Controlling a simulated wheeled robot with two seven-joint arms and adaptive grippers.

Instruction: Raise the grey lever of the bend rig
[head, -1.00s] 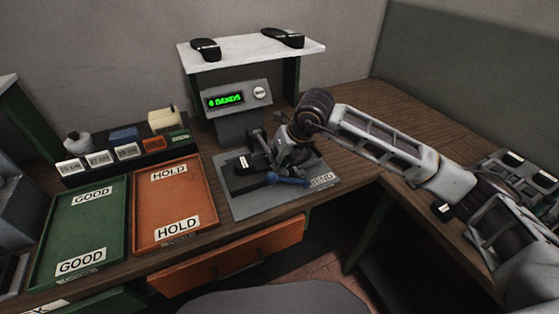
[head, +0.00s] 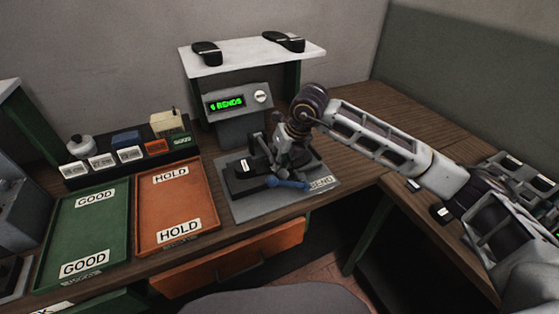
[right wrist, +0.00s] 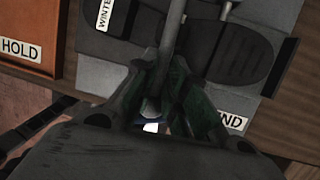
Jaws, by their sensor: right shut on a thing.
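The bend rig stands on a grey plate (head: 247,210) on the bench, with a label ending in "ND" in the right wrist view. A black shoe sole (right wrist: 245,55) lies across the rig and carries a white label. The grey lever (right wrist: 174,35) is a rod running down between my right fingers in the right wrist view. My right gripper (head: 285,168) is shut on it, with the green-padded fingers (right wrist: 162,100) on both sides of the rod. A blue handle-like part (head: 288,183) shows below the gripper. The gripper hides much of the lever in the head view.
A box with a green display (head: 226,103) and a knob stands behind the rig, below a white shelf (head: 250,58) with dark soles. A green tray (head: 88,232) and an orange tray (head: 173,207) lie left. An open orange drawer (head: 230,258) juts out in front.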

